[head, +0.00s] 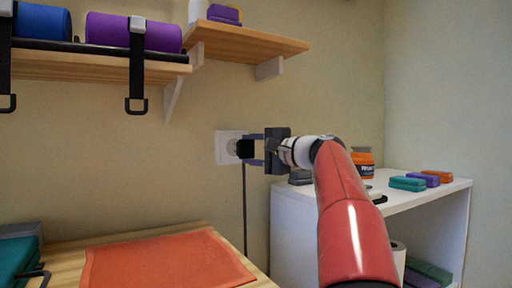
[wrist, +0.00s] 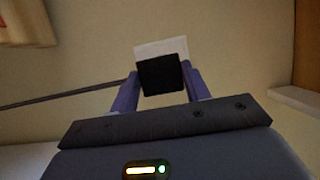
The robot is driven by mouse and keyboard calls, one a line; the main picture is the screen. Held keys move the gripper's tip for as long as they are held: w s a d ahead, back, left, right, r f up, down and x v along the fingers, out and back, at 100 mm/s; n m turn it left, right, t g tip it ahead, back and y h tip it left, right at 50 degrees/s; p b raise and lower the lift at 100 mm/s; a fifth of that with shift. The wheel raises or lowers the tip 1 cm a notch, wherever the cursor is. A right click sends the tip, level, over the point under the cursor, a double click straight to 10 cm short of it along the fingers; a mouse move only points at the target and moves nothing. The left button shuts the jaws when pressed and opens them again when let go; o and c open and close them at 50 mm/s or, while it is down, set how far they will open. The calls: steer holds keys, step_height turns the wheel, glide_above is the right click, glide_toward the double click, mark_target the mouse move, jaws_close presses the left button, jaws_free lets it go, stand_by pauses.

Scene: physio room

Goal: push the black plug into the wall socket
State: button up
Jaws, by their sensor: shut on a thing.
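The white wall socket (head: 225,149) is on the beige wall, left of my gripper in the head view. The black plug (head: 244,149) is between my fingers, right in front of the socket's round recess. My gripper (head: 252,149) is shut on the plug. In the wrist view the plug (wrist: 161,74) sits between the two bluish fingers of my gripper (wrist: 162,88), and it hides the lower part of the socket plate (wrist: 162,48). A dark cord (head: 245,210) hangs down from the plug. I cannot tell whether the plug touches the socket.
Wooden wall shelves (head: 240,38) with rolled mats are above. A wooden table (head: 60,252) with an orange mat (head: 165,262) is at the lower left. A white shelf unit (head: 290,230) with a jar (head: 363,160) and coloured blocks is at the right, behind my arm.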

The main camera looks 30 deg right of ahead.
mark_target(252, 149)
steer(key=shift+w+p, duration=0.65)
steer(key=shift+w, duration=0.9)
steer(key=shift+w+a+p, duration=0.1)
steer(key=shift+w+p, duration=0.35)
stand_by(1.2)
steer(key=o, duration=1)
steer(key=b+v, duration=0.1)
steer(key=v, duration=0.6)
steer(key=shift+s, duration=0.3)
